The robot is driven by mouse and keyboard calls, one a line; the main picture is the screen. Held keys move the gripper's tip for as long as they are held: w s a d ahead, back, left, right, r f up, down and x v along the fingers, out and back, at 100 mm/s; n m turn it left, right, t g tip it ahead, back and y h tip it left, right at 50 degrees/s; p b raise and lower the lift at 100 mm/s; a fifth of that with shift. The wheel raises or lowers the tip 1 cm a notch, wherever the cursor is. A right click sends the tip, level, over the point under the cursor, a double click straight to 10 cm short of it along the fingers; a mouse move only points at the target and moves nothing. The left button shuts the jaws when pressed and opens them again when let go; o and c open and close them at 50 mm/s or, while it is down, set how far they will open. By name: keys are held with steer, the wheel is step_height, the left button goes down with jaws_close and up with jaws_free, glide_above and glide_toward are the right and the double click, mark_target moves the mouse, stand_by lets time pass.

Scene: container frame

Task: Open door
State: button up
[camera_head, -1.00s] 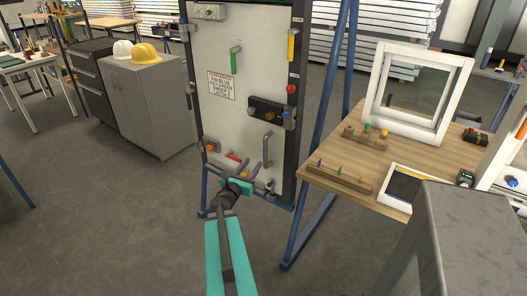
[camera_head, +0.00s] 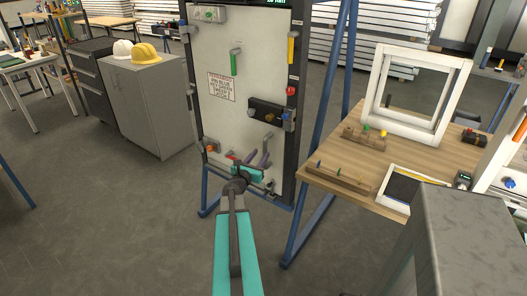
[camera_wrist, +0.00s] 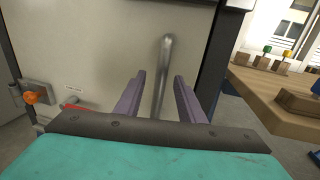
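The door (camera_head: 215,120) is a pale panel in a dark frame on blue legs, and it looks shut. A grey bar handle (camera_head: 268,140) stands upright low on its right side; my gripper partly covers it in the head view. My gripper (camera_head: 255,160) has two purple fingers and is in front of this handle. In the wrist view my gripper (camera_wrist: 158,92) is open, with the handle (camera_wrist: 165,65) showing between the spread fingers. I cannot tell whether either finger touches it.
A dark latch block (camera_head: 268,112), a green lever (camera_head: 233,64), a yellow lever (camera_head: 291,47) and an orange knob (camera_head: 210,148) are on the door assembly. A wooden table (camera_head: 330,155) stands close on the right. Grey cabinets (camera_head: 150,105) stand left. Floor in front is clear.

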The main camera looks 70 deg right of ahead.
mark_target(264, 151)
steer(key=shift+s+d+p, duration=0.15)
steer(key=shift+d+p, duration=0.35)
steer(key=shift+d, duration=2.1)
